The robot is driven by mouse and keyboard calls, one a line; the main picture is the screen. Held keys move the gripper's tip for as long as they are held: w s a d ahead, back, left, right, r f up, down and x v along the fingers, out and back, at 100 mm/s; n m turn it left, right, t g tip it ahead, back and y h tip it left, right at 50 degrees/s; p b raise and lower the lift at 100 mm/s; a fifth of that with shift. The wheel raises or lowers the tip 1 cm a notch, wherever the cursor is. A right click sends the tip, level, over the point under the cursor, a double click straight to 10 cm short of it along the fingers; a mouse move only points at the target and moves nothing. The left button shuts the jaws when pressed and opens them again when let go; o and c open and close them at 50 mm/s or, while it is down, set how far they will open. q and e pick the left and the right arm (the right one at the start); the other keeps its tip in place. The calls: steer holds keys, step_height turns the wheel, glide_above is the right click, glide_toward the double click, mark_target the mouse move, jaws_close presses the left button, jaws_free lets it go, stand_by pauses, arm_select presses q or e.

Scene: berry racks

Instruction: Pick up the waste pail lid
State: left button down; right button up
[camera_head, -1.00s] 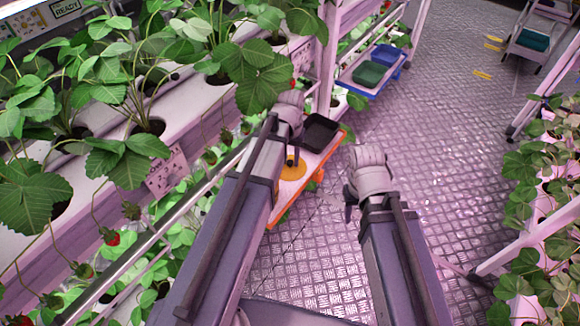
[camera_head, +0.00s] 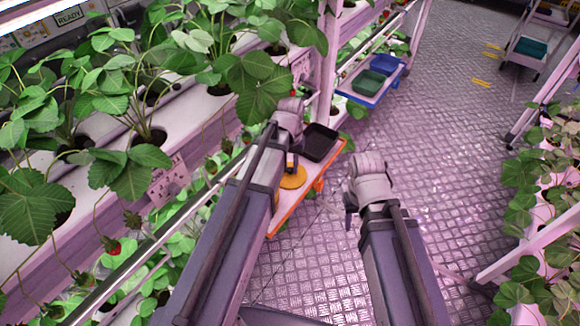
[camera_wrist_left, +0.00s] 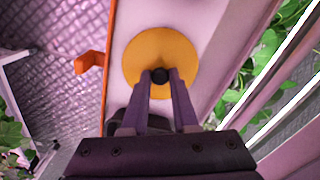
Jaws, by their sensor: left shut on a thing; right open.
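The waste pail lid (camera_head: 293,178) looks like a flat yellow disc with a small black knob. It lies over the pale, orange-edged shelf (camera_head: 290,211); I cannot tell whether it touches the shelf. In the left wrist view the lid (camera_wrist_left: 148,47) is face-on, and my left gripper (camera_wrist_left: 161,79) is shut on its knob. In the head view the left gripper (camera_head: 291,160) is over the lid, partly hiding it. My right gripper (camera_head: 347,212) is open and empty, over the floor to the right of the shelf.
A black open bin (camera_head: 320,142) stands on the same shelf just beyond the lid. Further back are a green bin (camera_head: 368,82) and a blue bin (camera_head: 386,58) on a blue-edged shelf. Strawberry plants crowd the left rack. The floor (camera_head: 435,170) to the right is open.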

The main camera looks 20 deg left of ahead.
mark_target(290, 169)
arm_select(q)
step_height(290, 169, up, 9)
steer(key=p, duration=0.8)
steer(key=shift+r+p, duration=0.15)
steer(key=shift+p, duration=0.2)
arm_select(e)
step_height(290, 169, up, 9)
steer(key=shift+r, duration=0.15)
